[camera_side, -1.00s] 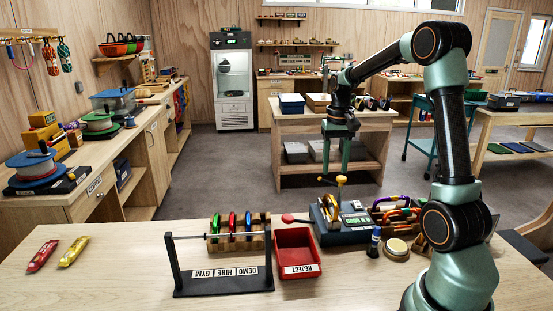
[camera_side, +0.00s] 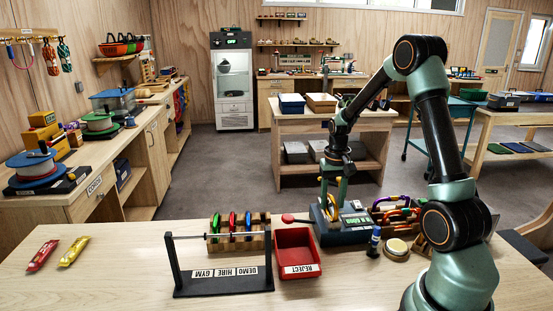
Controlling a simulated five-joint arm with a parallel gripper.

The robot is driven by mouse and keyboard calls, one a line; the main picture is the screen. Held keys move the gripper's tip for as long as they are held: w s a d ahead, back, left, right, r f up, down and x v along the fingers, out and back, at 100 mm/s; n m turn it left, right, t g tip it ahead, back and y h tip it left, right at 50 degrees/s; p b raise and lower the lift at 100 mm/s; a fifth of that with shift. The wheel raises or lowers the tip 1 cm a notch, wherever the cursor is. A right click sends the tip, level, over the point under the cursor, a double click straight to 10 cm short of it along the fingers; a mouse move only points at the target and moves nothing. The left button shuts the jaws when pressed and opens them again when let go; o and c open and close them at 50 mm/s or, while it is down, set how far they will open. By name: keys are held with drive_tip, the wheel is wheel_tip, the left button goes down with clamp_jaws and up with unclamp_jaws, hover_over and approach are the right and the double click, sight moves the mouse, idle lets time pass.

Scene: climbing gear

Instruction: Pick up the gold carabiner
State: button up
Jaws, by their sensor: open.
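The gold carabiner (camera_side: 333,208) is at the left part of a blue-grey device with a small green display (camera_side: 352,220). It is small in the picture and partly covered by my fingers. My gripper (camera_side: 334,200) points straight down over it, open, with one finger on each side of the gold shape. I cannot tell whether the fingers touch it.
The table's front left is largely clear.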

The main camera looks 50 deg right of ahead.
clamp_jaws()
idle(1.4)
